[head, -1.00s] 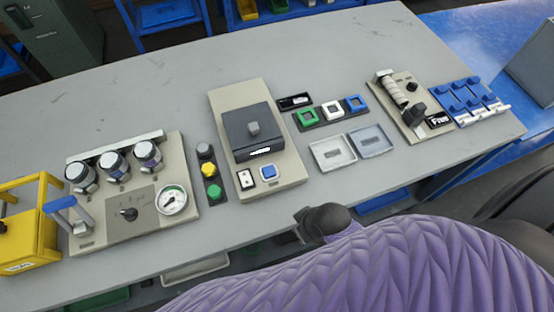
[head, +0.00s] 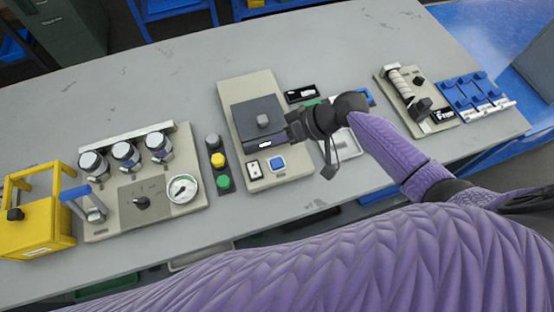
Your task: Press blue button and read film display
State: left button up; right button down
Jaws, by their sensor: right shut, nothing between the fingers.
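My left gripper is not in view.
Green, yellow and dark buttons (head: 218,160) stand left of the device. A gauge panel with several capped jars (head: 142,185) and a yellow frame (head: 35,215) lie farther left. A roller unit (head: 417,101) and blue clips (head: 472,92) are at right. The table's back is clear.

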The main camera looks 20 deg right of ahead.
jog(key=b, duration=0.7)
send_near(272, 163)
jog(key=a, duration=0.1)
jog(key=w+a+f, duration=0.1)
jog(key=a, duration=0.1)
jog(key=w+a+f, duration=0.1)
jog(key=shift+a+f, duration=0.2)
jog(key=shift+a, duration=0.2)
jog(key=shift+f+b, duration=0.4)
jog(key=shift+b, duration=0.1)
jog(key=shift+f, duration=0.1)
dwell(0.4)
jog(key=shift+f, duration=0.3)
jog(key=shift+f+b, duration=0.45)
jog(key=shift+b, duration=0.2)
dwell(0.6)
jog(key=shift+r+p, duration=0.8)
jog(key=shift+r, duration=0.1)
